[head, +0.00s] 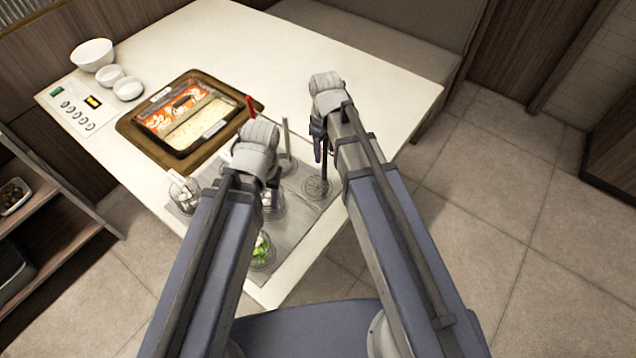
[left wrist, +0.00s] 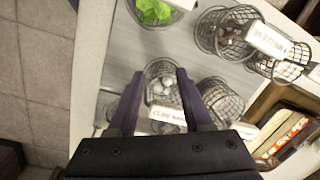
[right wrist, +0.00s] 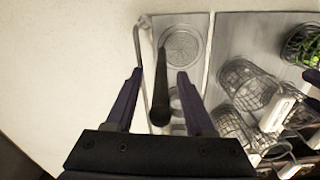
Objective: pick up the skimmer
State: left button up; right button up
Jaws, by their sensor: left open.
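The skimmer has a round perforated metal head (right wrist: 181,47) and a dark handle (right wrist: 160,92) pointing toward my right gripper. In the head view its head (head: 317,187) rests on the grey tray near the table's front edge. My right gripper (right wrist: 160,78) is open, with its fingers on either side of the dark handle; I cannot tell whether they touch it. In the head view the right gripper (head: 320,140) is above the skimmer. My left gripper (left wrist: 158,75) is open above a wire basket (left wrist: 160,70) of pale pieces and holds nothing visible.
Several wire baskets stand on the grey tray (head: 296,222), one with green leaves (head: 262,250). The far table is clear.

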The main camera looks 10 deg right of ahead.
grip_shut()
jog(key=shift+r, duration=0.1)
dwell(0.7)
